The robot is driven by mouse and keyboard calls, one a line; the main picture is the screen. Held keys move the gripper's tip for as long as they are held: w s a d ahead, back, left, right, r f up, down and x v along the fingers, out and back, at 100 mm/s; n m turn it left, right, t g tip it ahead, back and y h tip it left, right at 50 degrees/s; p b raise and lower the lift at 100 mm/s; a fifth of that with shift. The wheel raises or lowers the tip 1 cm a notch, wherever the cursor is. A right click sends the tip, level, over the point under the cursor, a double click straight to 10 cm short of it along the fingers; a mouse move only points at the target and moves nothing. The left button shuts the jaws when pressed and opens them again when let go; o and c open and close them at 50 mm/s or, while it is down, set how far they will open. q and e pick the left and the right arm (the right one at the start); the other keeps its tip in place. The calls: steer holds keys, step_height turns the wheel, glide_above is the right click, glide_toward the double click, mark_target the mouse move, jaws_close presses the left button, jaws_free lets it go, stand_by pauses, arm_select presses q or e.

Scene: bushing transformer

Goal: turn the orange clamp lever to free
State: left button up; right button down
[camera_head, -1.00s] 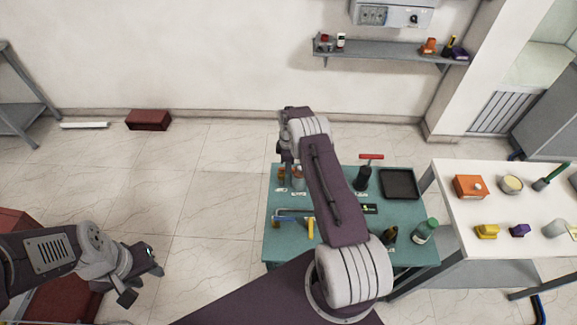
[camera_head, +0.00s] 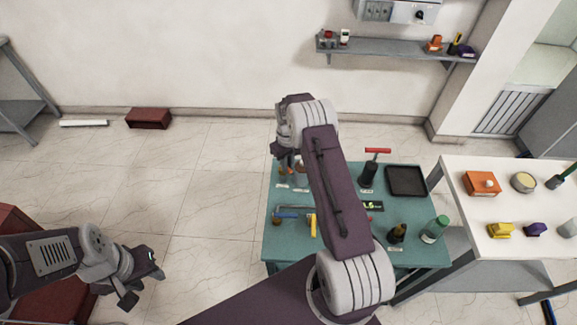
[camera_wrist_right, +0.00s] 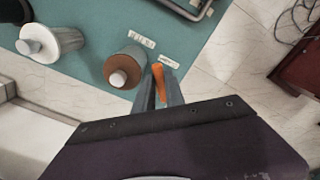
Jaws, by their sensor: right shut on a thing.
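The orange clamp lever (camera_wrist_right: 158,82) shows in the right wrist view, upright between the fingers of my right gripper (camera_wrist_right: 158,92), which is shut on it. Just left of it stands a brown cylinder with a white tip (camera_wrist_right: 124,68). In the head view my right gripper (camera_head: 284,150) is at the far left corner of the teal table (camera_head: 285,250), and its own wrist mostly hides its fingers and the lever. My left gripper (camera_head: 143,278) is open and empty over the floor at the lower left.
A white table (camera_head: 500,208) adjoins at right.

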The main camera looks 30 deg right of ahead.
steer(key=shift+a+f+m+b, duration=0.1)
steer(key=shift+a+m+b, duration=0.25)
steer(key=shift+m, duration=1)
steer(key=shift+a+m+b, duration=0.4)
steer(key=shift+m, duration=0.9)
steer(key=shift+a+f+m+b, duration=0.1)
steer(key=shift+a+m+b, duration=0.25)
steer(key=shift+m, duration=1)
steer(key=c, duration=1.4)
jaws_free()
steer(key=shift+a+r, duration=0.1)
steer(key=shift+r, duration=0.05)
step_height(320, 180, up, 9)
steer(key=b, duration=0.2)
